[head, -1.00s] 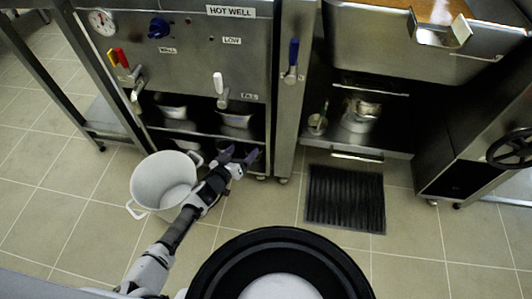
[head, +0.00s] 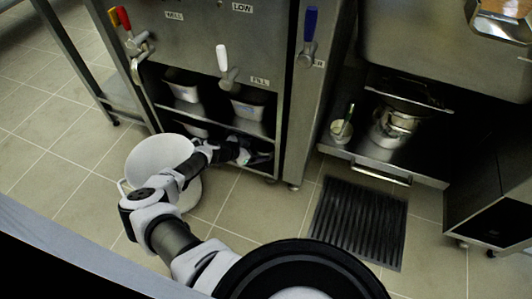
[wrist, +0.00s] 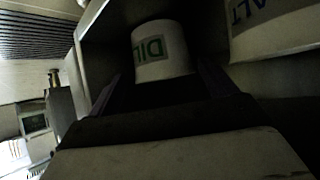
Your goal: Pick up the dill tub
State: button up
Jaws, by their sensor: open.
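My gripper (wrist: 160,82) is open, with one dark finger on each side of the tub's lower part. I cannot tell whether the fingers touch it.
A tub labelled "ALT" (wrist: 272,28) stands close on the right in the wrist view. Containers (head: 250,104) sit on the shelf above my gripper. A white pot (head: 160,157) stands on the floor beside my arm. A black floor mat (head: 358,222) lies to the right.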

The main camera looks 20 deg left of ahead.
jog(key=b+x, duration=0.2)
jog(key=x, duration=0.3)
jog(key=shift+a+f, duration=0.1)
jog(key=shift+f, duration=0.1)
jog(key=shift+w+f+b, duration=0.15)
jog(key=shift+w+b, duration=0.15)
jog(key=shift+w, duration=0.1)
jog(key=c, duration=0.8)
jog(key=shift+o, duration=0.2)
